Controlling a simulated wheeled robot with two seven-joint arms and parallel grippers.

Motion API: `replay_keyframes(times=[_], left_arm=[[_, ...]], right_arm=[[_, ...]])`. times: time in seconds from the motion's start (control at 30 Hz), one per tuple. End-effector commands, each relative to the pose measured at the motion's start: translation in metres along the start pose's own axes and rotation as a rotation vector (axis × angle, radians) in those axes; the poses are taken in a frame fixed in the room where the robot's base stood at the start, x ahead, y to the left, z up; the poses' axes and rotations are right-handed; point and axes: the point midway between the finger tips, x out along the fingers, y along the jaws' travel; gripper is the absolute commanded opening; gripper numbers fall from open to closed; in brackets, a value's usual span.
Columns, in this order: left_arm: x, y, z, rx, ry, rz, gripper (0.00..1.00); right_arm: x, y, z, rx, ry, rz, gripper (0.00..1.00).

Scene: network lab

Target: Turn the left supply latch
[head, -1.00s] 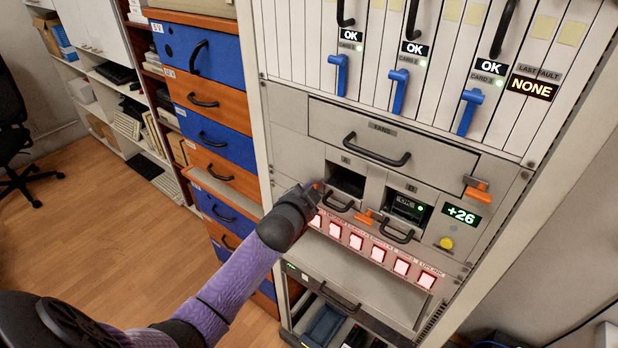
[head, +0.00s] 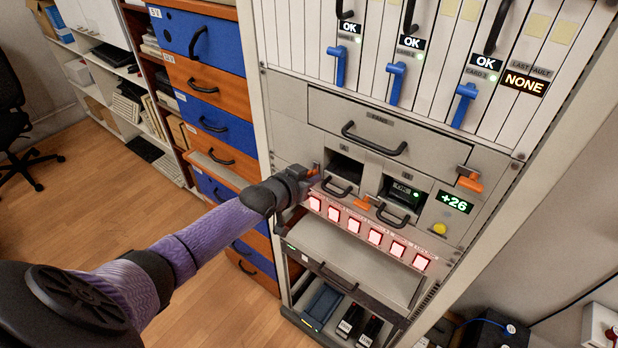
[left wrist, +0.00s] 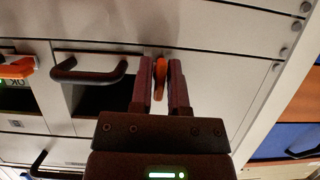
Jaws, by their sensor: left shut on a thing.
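The left supply latch, a small orange lever, stands on the grey panel beside supply bay A (head: 347,168). Only a bit of it shows in the head view. In the left wrist view the latch (left wrist: 160,76) lies lengthwise between the fingers, roughly parallel to them. My left gripper (head: 308,181) is shut on it; both fingers (left wrist: 160,90) flank it closely in the left wrist view. A second orange latch (head: 362,203) lies about crosswise between bays A and B. My right gripper is not in view.
Bay B (head: 403,193) has a lit green light. Black handles project below both bays. A row of lit red squares (head: 354,225) runs beneath. Blue and orange drawers (head: 208,115) stand left of the rack.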

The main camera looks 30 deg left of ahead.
Motion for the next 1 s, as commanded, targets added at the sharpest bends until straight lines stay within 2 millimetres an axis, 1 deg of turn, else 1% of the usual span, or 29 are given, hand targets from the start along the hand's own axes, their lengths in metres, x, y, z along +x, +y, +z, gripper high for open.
replay_keyframes(times=[0.23, 0.6, 0.63, 0.67, 0.7, 0.77, 0.8, 1.0], left_arm=[[0.0, 0.0002, 0.0001, -0.034, 0.001, 0.014, 0.0], [0.0, 0.0001, -0.0003, -0.036, 0.001, 0.015, 0.0], [0.0, 0.0001, -0.0003, -0.036, 0.001, 0.015, 0.22], [0.0, 0.0001, -0.0004, -0.036, 0.001, 0.015, 0.29], [0.0, 0.0001, -0.0004, -0.036, 0.001, 0.015, 0.37], [0.0, 0.0001, -0.0004, -0.036, 0.001, 0.015, 0.5], [0.0, 0.0001, -0.0003, -0.036, 0.001, 0.015, 0.52], [0.0, 0.0001, -0.0003, -0.036, 0.001, 0.015, 0.52]], right_arm=[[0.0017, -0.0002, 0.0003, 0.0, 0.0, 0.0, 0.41], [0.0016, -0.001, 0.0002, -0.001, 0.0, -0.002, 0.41], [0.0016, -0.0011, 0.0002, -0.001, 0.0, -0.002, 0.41], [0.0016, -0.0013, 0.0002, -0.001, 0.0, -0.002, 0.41], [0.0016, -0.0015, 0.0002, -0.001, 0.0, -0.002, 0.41], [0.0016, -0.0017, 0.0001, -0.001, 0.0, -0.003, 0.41], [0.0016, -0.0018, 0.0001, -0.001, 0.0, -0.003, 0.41], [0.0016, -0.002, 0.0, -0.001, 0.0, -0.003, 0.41]])
